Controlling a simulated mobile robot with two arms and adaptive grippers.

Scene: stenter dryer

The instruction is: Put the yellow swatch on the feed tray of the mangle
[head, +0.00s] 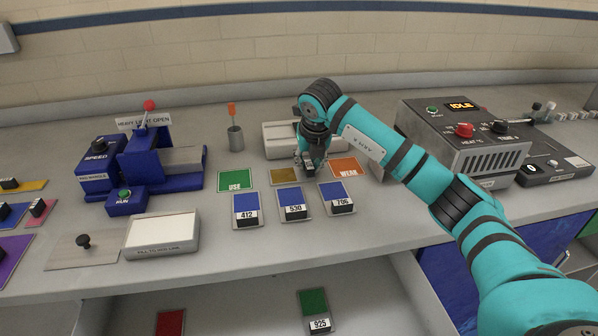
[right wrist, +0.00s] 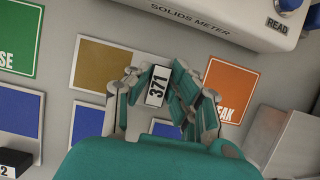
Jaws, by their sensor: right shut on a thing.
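The yellow swatch (head: 285,174) is a mustard rectangle on a grey plate, between the green USE card (head: 236,181) and the orange card (head: 348,168). It also shows in the right wrist view (right wrist: 103,66). My right gripper (head: 309,166) is shut on its black block, whose white label reads 371 (right wrist: 157,86). I cannot tell whether the swatch is on the counter or slightly above it. The blue mangle (head: 140,160) stands at the left with a red-knobbed lever (head: 149,105). Its grey feed tray (head: 186,158) looks empty. My left gripper is out of view.
Blue swatches 412 (head: 246,208), 530 (head: 293,204) and 706 (head: 337,198) lie in front. The solids meter (head: 281,138) is close behind the gripper. A cup (head: 236,139) stands between meter and mangle. A white tray (head: 163,234) sits front left; a grey heater (head: 463,137) right.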

